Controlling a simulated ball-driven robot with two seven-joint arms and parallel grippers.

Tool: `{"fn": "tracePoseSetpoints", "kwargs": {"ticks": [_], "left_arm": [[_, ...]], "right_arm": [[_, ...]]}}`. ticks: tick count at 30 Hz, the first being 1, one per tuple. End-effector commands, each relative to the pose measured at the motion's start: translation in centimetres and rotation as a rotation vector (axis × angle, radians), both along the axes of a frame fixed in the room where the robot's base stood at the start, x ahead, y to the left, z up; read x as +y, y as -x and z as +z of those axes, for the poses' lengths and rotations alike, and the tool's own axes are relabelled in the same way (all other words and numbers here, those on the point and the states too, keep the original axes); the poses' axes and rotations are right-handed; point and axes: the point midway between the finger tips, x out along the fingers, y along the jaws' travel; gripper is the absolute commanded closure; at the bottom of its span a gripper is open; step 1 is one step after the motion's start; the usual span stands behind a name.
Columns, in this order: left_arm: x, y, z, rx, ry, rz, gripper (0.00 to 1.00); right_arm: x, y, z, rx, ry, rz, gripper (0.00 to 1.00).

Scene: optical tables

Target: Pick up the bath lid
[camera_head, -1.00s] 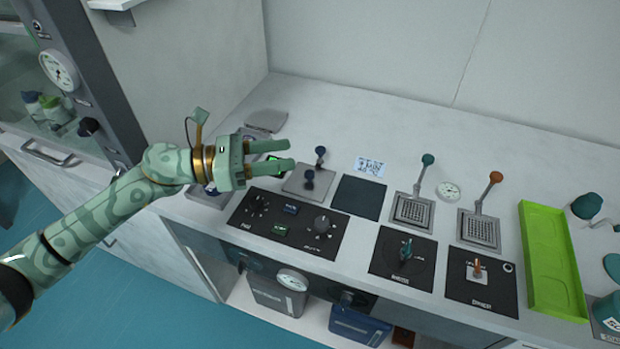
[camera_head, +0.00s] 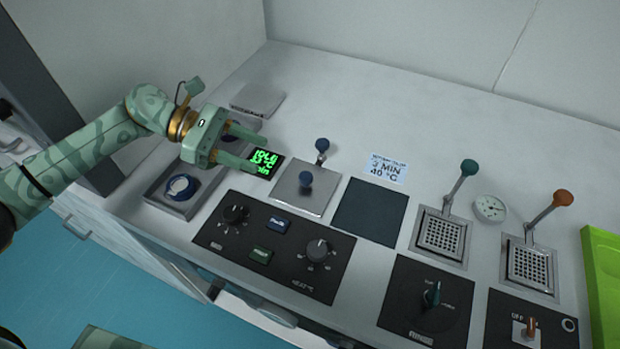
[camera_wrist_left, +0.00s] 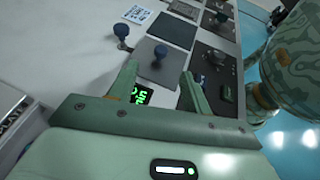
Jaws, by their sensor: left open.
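The bath lid (camera_head: 318,204) is a flat grey square plate with a round dark blue knob (camera_head: 306,179). It lies on the white bench top behind the dial panel. It also shows in the left wrist view (camera_wrist_left: 172,69), ahead of the fingers. My left gripper (camera_head: 260,154) is open and empty, to the left of the lid, with its fingers pointing towards it. In the left wrist view, the gripper (camera_wrist_left: 158,72) has the knob roughly between its fingertips and beyond them. My right gripper is not in view.
A green-lit display (camera_head: 264,163) sits by the left fingers. A blue-knobbed lever (camera_head: 322,146) stands behind the lid. A black panel with dials (camera_head: 275,246) lies in front, a dark square mat (camera_head: 370,211) to the right. A tray with a blue round part (camera_head: 182,187) is at left.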

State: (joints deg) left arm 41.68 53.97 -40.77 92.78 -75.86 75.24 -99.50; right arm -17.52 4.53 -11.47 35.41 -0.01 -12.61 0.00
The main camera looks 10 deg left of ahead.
Motion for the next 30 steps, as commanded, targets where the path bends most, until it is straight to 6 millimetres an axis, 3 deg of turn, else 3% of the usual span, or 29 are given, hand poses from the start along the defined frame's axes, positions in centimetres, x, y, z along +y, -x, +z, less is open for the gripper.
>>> {"fn": "tracePoseSetpoints", "kwargs": {"ticks": [9,16,21,30], "left_arm": [[-5.1,-0.2,-2.4,0.003,0.004,-0.002,0.51],[-7.1,-0.2,-3.5,0.004,0.003,-0.003,0.51],[-9.6,-0.2,-5.0,0.004,0.003,-0.003,0.51],[-10.7,-0.3,-5.4,0.004,0.0,0.002,0.51]], "right_arm": [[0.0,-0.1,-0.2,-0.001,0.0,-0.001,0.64],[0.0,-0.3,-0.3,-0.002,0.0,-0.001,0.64],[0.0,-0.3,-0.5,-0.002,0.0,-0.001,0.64],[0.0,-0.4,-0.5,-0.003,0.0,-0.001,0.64]]}}
